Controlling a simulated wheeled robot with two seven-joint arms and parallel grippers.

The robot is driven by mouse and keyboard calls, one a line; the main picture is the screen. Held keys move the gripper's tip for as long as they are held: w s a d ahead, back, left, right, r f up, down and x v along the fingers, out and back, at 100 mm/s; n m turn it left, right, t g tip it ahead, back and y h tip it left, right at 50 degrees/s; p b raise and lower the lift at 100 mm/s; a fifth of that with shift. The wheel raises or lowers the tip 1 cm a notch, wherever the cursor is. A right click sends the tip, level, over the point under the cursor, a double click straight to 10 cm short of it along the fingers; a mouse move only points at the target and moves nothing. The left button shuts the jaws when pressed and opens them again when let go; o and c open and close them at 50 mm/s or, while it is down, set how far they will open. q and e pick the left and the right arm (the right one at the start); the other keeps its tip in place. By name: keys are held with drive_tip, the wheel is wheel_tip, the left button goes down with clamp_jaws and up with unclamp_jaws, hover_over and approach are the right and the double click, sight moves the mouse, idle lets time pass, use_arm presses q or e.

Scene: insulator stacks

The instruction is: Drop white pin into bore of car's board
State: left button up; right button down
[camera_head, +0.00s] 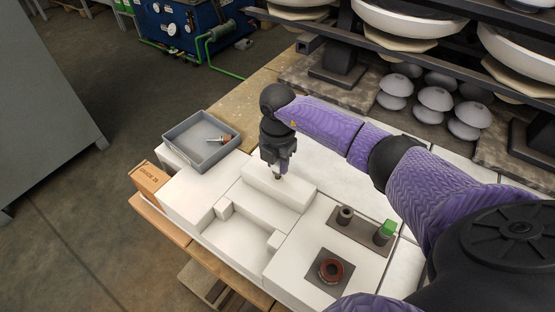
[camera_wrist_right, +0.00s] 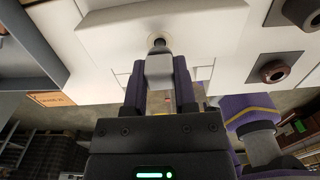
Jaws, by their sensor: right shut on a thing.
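My right gripper (camera_head: 278,165) points down over the raised white block of the white board (camera_head: 240,240). In the wrist view, the right gripper (camera_wrist_right: 158,85) is shut on a pale pin (camera_wrist_right: 159,68). The pin's dark lower end (camera_wrist_right: 158,45) lies over a round, pale-rimmed bore (camera_wrist_right: 153,37) in the white board (camera_wrist_right: 110,55). I cannot tell whether the tip is inside the bore or just above it. In the head view the fingers hide most of the pin. My left gripper does not show.
A grey tray (camera_head: 175,135) holding a small orange-and-metal part (camera_head: 217,139) stands at the left. An orange box (camera_head: 148,177) is beside it. At the right are a dark plate with a hollow post (camera_head: 345,213) and green block (camera_head: 388,228), and a brown ring (camera_head: 331,268). Insulator stacks stand behind.

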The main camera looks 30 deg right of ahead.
sight(278, 162)
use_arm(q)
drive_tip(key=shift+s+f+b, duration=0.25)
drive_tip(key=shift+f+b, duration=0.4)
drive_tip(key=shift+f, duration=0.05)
use_arm(e)
drive_tip(key=shift+f, duration=1.1)
drive_tip(key=shift+c, duration=1.6)
unclamp_jaws()
drive_tip(key=shift+r, duration=0.35)
wheel_tip(278, 162, up, 5)
drive_tip(key=shift+r+p, duration=0.15)
drive_tip(key=shift+p, duration=1.1)
wheel_tip(278, 162, up, 4)
drive_tip(key=shift+f+p, duration=0.1)
drive_tip(key=shift+p, duration=0.4)
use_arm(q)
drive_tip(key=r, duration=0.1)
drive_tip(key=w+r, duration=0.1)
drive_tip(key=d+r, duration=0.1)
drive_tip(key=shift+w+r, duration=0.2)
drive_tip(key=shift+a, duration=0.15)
